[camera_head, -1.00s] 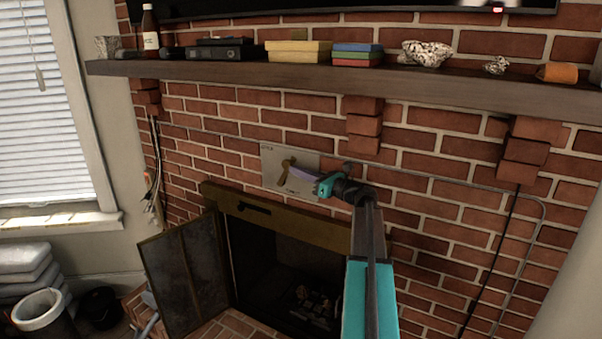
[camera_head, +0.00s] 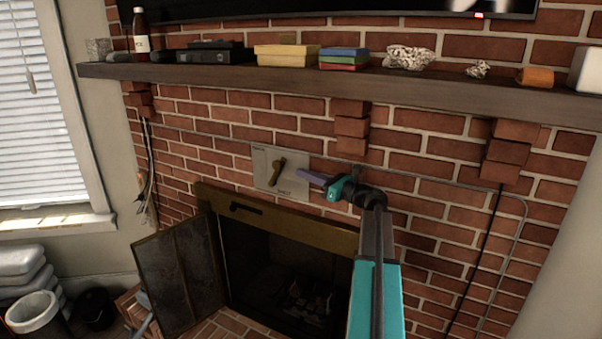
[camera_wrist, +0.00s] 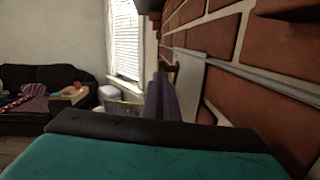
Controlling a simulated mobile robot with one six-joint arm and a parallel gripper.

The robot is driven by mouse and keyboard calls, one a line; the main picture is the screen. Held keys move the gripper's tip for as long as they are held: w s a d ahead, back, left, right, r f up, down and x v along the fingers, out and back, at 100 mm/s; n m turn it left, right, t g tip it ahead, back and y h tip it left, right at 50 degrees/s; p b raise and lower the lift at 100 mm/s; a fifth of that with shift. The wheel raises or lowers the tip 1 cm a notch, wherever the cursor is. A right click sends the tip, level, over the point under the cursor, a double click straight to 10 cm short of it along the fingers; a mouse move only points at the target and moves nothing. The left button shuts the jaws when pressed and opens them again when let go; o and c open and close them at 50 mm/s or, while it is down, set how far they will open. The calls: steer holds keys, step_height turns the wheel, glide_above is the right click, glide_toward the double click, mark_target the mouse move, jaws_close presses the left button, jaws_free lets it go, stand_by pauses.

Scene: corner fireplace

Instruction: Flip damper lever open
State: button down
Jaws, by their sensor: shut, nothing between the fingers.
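The damper lever (camera_head: 277,172) is a short brass-coloured handle on a pale square plate (camera_head: 297,188) fixed to the brick wall above the firebox. It stands tilted, upper end leaning right. The lettering on the plate is too small to read surely. My gripper (camera_head: 301,174) is shut and empty, its purple fingers pointing left at the plate, just right of the lever with a small gap. In the wrist view my fingers (camera_wrist: 160,97) lie beside the plate (camera_wrist: 189,76), and the lever (camera_wrist: 169,61) shows partly beyond them.
A mantel shelf (camera_head: 330,85) with boxes, a bottle and other items runs above. A thin conduit (camera_head: 430,179) crosses the bricks behind my arm. The firebox's glass door (camera_head: 178,275) stands open at the lower left. A brass hood (camera_head: 290,224) edges the firebox top.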

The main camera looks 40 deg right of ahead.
steer(key=shift+s+d+r, duration=0.15)
steer(key=shift+s+d, duration=0.1)
steer(key=shift+s, duration=0.5)
steer(key=shift+s+d+r, duration=0.1)
steer(key=shift+s+d, duration=0.15)
steer(key=shift+s, duration=0.45)
